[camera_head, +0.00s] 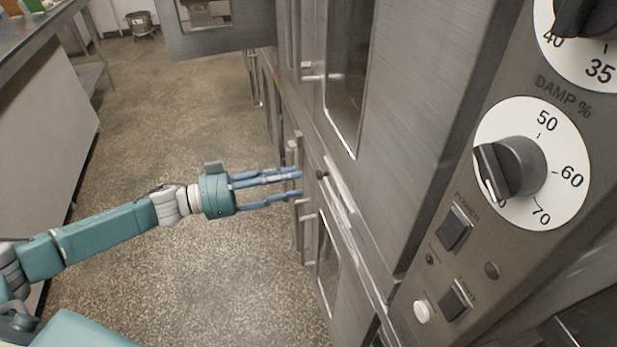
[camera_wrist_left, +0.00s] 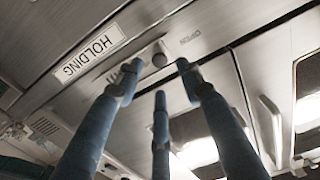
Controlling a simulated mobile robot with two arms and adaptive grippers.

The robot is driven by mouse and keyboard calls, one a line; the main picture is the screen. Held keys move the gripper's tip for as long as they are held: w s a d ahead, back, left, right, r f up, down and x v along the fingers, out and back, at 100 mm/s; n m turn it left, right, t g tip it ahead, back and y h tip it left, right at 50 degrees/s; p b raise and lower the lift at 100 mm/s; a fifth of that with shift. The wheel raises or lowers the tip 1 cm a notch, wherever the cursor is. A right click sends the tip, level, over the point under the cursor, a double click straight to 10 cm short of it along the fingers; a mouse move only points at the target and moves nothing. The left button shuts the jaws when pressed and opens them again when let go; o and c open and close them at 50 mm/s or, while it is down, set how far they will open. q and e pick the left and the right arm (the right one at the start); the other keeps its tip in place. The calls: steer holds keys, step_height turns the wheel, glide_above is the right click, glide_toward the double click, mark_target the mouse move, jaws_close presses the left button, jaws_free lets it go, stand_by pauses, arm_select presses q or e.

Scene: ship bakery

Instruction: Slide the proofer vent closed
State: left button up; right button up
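The proofer vent's small round knob (camera_head: 321,174) is on the steel front, between an upper and a lower door. In the left wrist view the knob (camera_wrist_left: 160,60) shows just beyond my fingertips, beside a faint OPEN marking (camera_wrist_left: 190,40). My left gripper (camera_head: 299,183) reaches in from the left with its blue fingers pointing at the front. In the wrist view the left gripper (camera_wrist_left: 158,78) has its three fingers spread, with the knob in line with the gap between the upper two. I cannot tell whether a finger touches it. My right gripper is out of view.
A HOLDING label (camera_wrist_left: 90,55) sits left of the knob in the wrist view. Door handles (camera_head: 306,226) stick out near my fingers. A control panel with a DAMP dial (camera_head: 532,163) is at right. A steel counter (camera_head: 45,100) stands at left; the speckled floor (camera_head: 180,100) between is clear.

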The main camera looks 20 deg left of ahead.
mark_target(317, 175)
arm_select(q)
steer(key=x, duration=0.5)
jaws_close()
